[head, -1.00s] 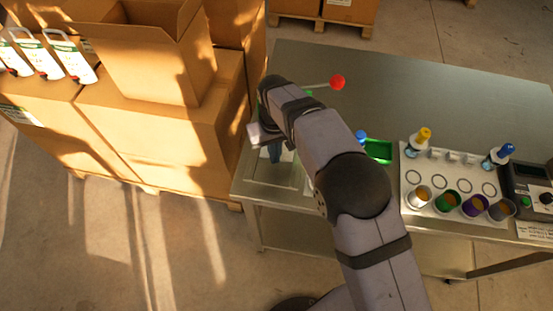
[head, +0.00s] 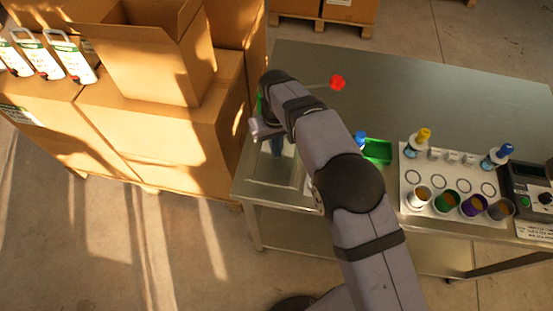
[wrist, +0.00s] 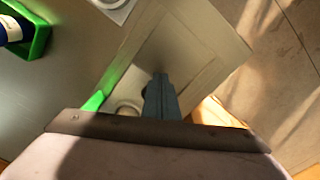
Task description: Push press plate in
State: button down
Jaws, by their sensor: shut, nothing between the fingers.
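My gripper (head: 277,150) points down over the left end of the steel table, its fingers together and empty. In the wrist view the closed fingers (wrist: 160,80) reach over a flat metal surface with a rectangular outline (wrist: 205,75). A press lever with a red knob (head: 337,83) sticks out to the right behind my arm. A green part (wrist: 96,102) and a pale round part (wrist: 128,108) show beside the fingers in the wrist view. My arm hides most of the press, so I cannot make out the press plate or whether the fingers touch it.
A green holder (head: 378,151) with a blue-capped bottle stands right of my arm. Farther right are a white rack (head: 453,187) with several cups and bottles, and a dark device (head: 530,188). Cardboard boxes (head: 160,125) stand close to the table's left edge. The table's back is clear.

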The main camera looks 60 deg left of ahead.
jog(key=shift+w+a, duration=0.55)
jog(key=shift+a, duration=0.05)
dwell(0.3)
jog(key=shift+s+d, duration=0.1)
jog(key=shift+d, duration=0.05)
jog(key=shift+s+d, duration=0.15)
jog(key=shift+s, duration=0.05)
jog(key=shift+r, duration=0.1)
notch_tip(320, 180, up, 9)
jog(key=p, duration=0.6)
dwell(0.3)
dwell(0.3)
